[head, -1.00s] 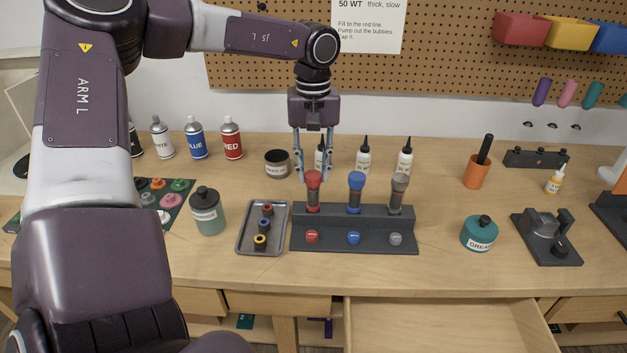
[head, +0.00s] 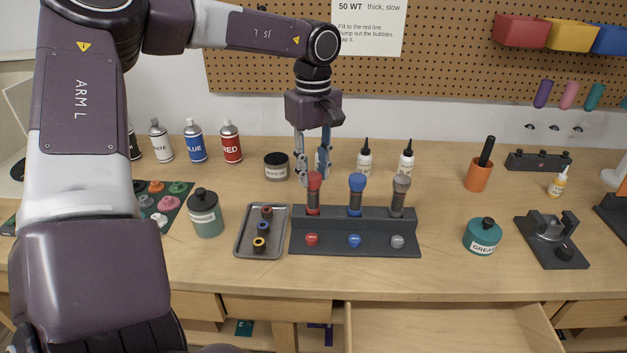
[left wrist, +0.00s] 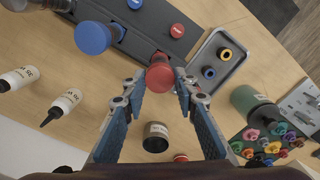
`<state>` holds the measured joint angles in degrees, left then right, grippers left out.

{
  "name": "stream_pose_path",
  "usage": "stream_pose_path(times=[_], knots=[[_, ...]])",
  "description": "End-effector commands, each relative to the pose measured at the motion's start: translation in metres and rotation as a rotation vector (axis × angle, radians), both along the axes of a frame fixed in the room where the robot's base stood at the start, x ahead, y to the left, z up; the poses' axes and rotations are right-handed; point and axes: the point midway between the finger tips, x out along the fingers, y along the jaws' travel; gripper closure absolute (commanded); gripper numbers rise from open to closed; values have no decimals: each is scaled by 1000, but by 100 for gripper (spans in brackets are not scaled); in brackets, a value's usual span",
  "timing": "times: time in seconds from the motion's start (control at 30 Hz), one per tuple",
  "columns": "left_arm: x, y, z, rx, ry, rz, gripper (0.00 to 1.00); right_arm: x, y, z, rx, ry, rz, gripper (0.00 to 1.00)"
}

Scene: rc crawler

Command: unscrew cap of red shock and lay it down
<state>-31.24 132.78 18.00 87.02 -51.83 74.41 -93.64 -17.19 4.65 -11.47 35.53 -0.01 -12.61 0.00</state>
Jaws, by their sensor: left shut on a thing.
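The red shock (head: 313,203) stands upright in the left place of a dark stand (head: 352,244), with its red cap (head: 314,180) on top. My left gripper (head: 314,174) points down from above and is shut on the red cap. In the left wrist view the fingertips (left wrist: 159,78) sit on either side of the red cap (left wrist: 160,73). I cannot tell whether the cap still sits on the thread. My right gripper is not in view.
A blue shock (head: 355,195) and a grey shock (head: 399,196) stand to the right in the same stand. A metal tray (head: 243,243) with several small rings lies to the left. Bottles and jars stand behind. An open drawer (head: 450,325) is below the bench.

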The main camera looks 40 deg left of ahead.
Motion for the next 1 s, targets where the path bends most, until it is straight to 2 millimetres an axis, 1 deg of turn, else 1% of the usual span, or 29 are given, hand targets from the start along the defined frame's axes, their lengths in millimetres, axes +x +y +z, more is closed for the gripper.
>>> stream_pose_path(times=[0.17,0.23,0.4,0.53,0.63,0.87,0.93,1.0], knots=[[0,0,0,0,-1,0,97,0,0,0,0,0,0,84],[0,0,0,1,-1,30,97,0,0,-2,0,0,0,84],[0,0,-1,2,-2,218,97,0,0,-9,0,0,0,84],[0,0,0,1,-1,334,97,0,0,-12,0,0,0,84],[0,0,0,0,0,365,97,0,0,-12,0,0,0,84],[0,0,0,0,0,366,97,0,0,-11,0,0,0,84],[0,0,0,1,0,390,97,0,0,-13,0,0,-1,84],[0,0,-1,1,-1,452,97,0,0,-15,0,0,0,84]])
